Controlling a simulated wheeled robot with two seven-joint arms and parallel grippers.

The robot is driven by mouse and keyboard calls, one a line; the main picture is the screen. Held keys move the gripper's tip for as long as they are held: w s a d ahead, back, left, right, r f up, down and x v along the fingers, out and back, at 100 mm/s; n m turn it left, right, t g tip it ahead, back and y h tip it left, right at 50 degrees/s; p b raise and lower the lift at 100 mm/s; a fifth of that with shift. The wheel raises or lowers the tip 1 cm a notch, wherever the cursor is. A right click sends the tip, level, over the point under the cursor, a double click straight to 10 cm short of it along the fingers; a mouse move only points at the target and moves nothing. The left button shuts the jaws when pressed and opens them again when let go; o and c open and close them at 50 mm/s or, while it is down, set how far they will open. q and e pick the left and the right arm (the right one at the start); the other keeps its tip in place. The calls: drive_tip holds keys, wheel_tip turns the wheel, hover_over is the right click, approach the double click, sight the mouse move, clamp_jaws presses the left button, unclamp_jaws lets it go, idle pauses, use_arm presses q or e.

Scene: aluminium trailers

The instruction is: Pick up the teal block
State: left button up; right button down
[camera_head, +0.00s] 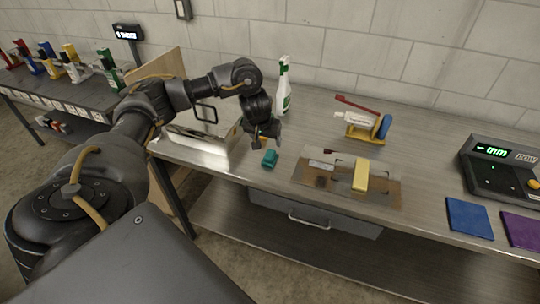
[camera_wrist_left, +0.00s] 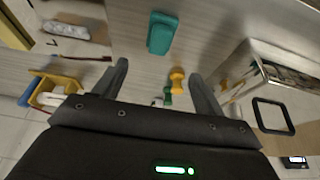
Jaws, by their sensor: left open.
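The teal block (camera_head: 270,159) lies on the metal table near its front edge, just right of the metal box. In the left wrist view the teal block (camera_wrist_left: 161,33) is at the top, beyond the fingertips and apart from them. My left gripper (camera_head: 266,137) hangs over the table just behind the block. In the left wrist view the gripper (camera_wrist_left: 158,76) has its fingers spread with nothing held. A small orange-yellow piece (camera_wrist_left: 177,80) and a green piece (camera_wrist_left: 168,98) show in the gap between the fingers. My right gripper is not in view.
A shiny metal box (camera_head: 205,148) stands close left of the gripper. A green-white bottle (camera_head: 284,88) stands behind. A board with a yellow block (camera_head: 361,174) lies to the right. A yellow holder (camera_head: 364,132), blue mat (camera_head: 469,217) and scale (camera_head: 500,168) are farther right.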

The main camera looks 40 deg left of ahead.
sight(270, 153)
use_arm(q)
drive_tip(key=b+x, duration=0.3)
drive_tip(key=x, duration=0.3)
drive_tip(key=shift+d, duration=0.15)
drive_tip(key=shift+s+d+x, duration=0.15)
drive_tip(key=shift+x, duration=0.9)
drive_tip(key=shift+s+d+x, duration=0.15)
drive_tip(key=shift+s+x, duration=0.05)
drive_tip(key=shift+x, duration=0.85)
drive_tip(key=shift+w+a+f, duration=0.2)
drive_tip(key=shift+w+f, duration=0.05)
drive_tip(key=shift+f, duration=0.3)
drive_tip(key=c, duration=1.1)
drive_tip(key=shift+r, duration=0.15)
